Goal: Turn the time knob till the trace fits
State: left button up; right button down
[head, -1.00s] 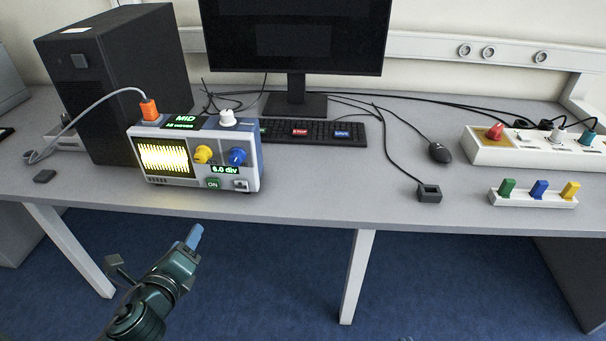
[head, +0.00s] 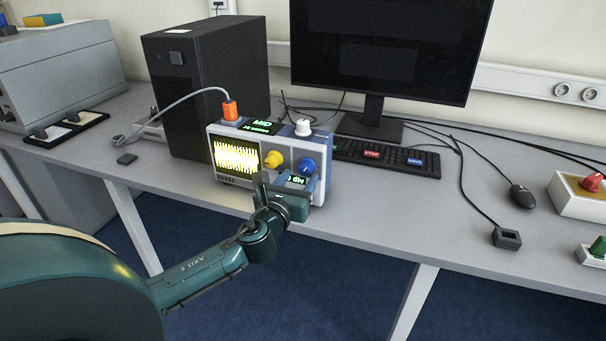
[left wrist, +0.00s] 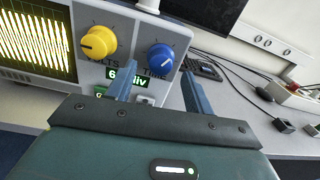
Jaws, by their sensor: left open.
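The oscilloscope (head: 228,185) stands on the table with its front facing me. Its lit screen (head: 236,157) shows a dense yellow trace, seen also in the left wrist view (left wrist: 32,42). The blue time knob (head: 306,167) is at the right of the panel; in the left wrist view the blue knob (left wrist: 160,57) sits above the word TIME. The yellow volts knob (head: 273,159) is left of it. My left gripper (left wrist: 160,88) is open, its two blue fingers spread below and to either side of the blue knob, apart from it. My right gripper is not in view.
A white knob (head: 303,127) and an orange plug (head: 230,109) with a grey cable are on top of the oscilloscope. A black computer tower (head: 185,100) stands behind left. A keyboard (head: 400,158), monitor (head: 388,50) and mouse (head: 522,196) are to the right.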

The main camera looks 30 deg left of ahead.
aim_at(303, 172)
pick_arm(q)
jog(key=shift+w+a, duration=0.2)
jog(key=shift+w, duration=0.95)
jog(key=shift+w+a, duration=0.1)
jog(key=shift+w, duration=0.3)
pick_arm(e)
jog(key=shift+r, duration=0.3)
pick_arm(q)
jog(key=c, duration=1)
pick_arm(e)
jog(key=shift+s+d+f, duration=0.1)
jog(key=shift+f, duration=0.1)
